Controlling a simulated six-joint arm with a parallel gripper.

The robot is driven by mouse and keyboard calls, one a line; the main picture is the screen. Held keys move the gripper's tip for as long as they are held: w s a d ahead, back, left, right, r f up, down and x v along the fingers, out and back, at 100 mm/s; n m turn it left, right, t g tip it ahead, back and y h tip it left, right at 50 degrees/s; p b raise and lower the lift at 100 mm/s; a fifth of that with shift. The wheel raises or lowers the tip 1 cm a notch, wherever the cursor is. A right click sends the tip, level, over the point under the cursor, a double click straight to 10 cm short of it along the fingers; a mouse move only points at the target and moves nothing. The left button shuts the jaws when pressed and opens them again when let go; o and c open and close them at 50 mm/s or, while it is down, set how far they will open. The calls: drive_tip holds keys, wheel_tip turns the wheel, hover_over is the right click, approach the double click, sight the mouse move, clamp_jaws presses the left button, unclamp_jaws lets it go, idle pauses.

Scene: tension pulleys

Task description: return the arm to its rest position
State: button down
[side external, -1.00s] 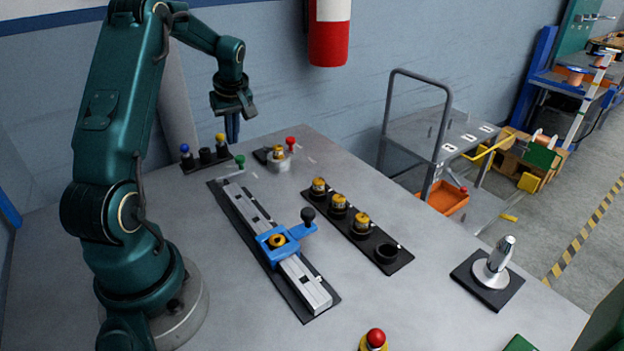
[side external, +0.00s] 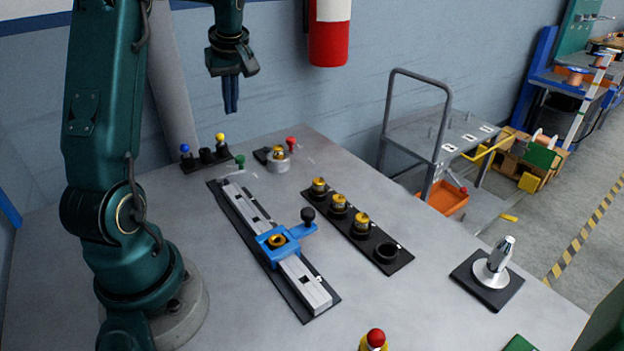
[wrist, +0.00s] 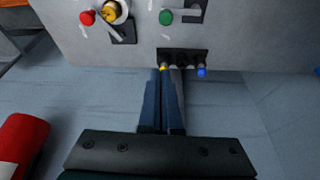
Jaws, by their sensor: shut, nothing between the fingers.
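My gripper (side external: 231,95) is shut and empty, pointing down and held well above the table's far edge in the side view. In the wrist view my gripper (wrist: 162,72) shows its two blue fingers close together, with the black rack partly behind their tips. The black rack (side external: 207,162) with blue and yellow knobs stands below it on the table (side external: 150,220). My gripper touches nothing.
A rail with a blue carriage (side external: 298,232) lies mid-table. A black strip (side external: 345,217) holds several yellow-topped pulleys. A silver post (side external: 493,267) stands at right. A red extinguisher (side external: 328,40) hangs on the wall right of my gripper.

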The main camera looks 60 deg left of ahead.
drive_tip(key=d+r+m+t, duration=0.2)
drive_tip(key=d+r+m, duration=0.15)
drive_tip(key=d, duration=0.45)
drive_tip(key=d+r+m+t, duration=0.2)
drive_tip(key=d+r+m, duration=0.15)
drive_tip(key=d, duration=0.55)
drive_tip(key=s+d+f+m+h, duration=0.2)
drive_tip(key=s+d+f+m, duration=0.1)
drive_tip(key=s+d+m, duration=0.1)
drive_tip(key=s+d+f+m+t+h, duration=0.1)
drive_tip(key=s+d+f+m+h, duration=0.1)
drive_tip(key=s+d+m, duration=0.3)
drive_tip(key=d+f+m, duration=0.1)
drive_tip(key=d, duration=0.2)
drive_tip(key=shift+s+d+f, duration=0.25)
drive_tip(key=shift+f, duration=0.05)
